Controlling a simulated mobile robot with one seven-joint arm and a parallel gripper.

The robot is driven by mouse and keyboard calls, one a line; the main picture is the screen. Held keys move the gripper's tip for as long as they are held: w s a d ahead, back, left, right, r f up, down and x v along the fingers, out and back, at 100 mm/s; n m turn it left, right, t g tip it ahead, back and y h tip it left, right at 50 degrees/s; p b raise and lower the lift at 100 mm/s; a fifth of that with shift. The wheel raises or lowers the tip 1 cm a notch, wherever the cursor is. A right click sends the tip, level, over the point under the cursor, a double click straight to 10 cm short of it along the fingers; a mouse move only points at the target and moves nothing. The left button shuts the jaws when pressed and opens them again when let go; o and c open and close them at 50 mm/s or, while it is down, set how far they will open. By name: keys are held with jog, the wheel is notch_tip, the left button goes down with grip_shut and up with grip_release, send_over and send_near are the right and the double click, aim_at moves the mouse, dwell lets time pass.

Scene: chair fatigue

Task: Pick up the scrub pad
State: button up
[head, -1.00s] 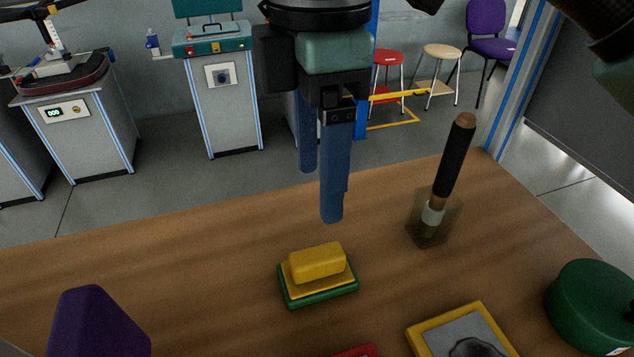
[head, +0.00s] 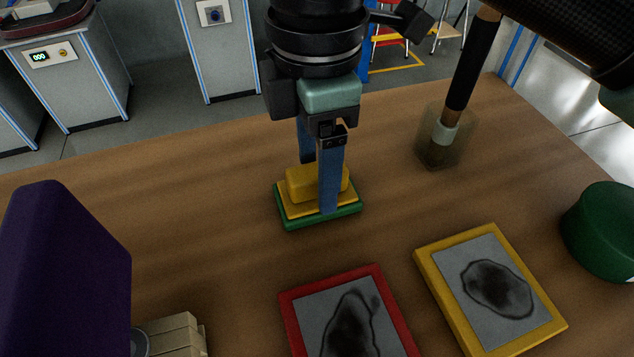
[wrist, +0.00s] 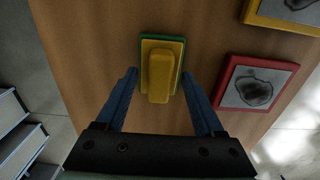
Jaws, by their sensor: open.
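The scrub pad (head: 299,184) lies flat on the wooden table, with a green bottom layer, a yellow layer above it and a raised yellow block on top. It also shows in the wrist view (wrist: 159,80). My gripper (head: 318,187) is open and points down over the pad. In the head view its near blue finger passes in front of the pad and hides part of it. In the wrist view the two fingertips are on either side of the yellow block, with gaps visible. I cannot tell whether a fingertip touches the pad.
A red-framed panel (head: 287,311) and a yellow-framed panel (head: 428,271) lie nearer on the table. A brush-like tool (head: 468,75) stands in a clear holder behind right. A green round container (head: 603,230) is at right, a purple object (head: 62,270) at left front. Table left of the pad is clear.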

jog(key=shift+f, duration=0.3)
grip_shut()
dwell(0.3)
notch_tip(320, 180, up, 10)
jog(key=p, duration=0.3)
jog(key=c, duration=0.7)
grip_release()
grip_shut()
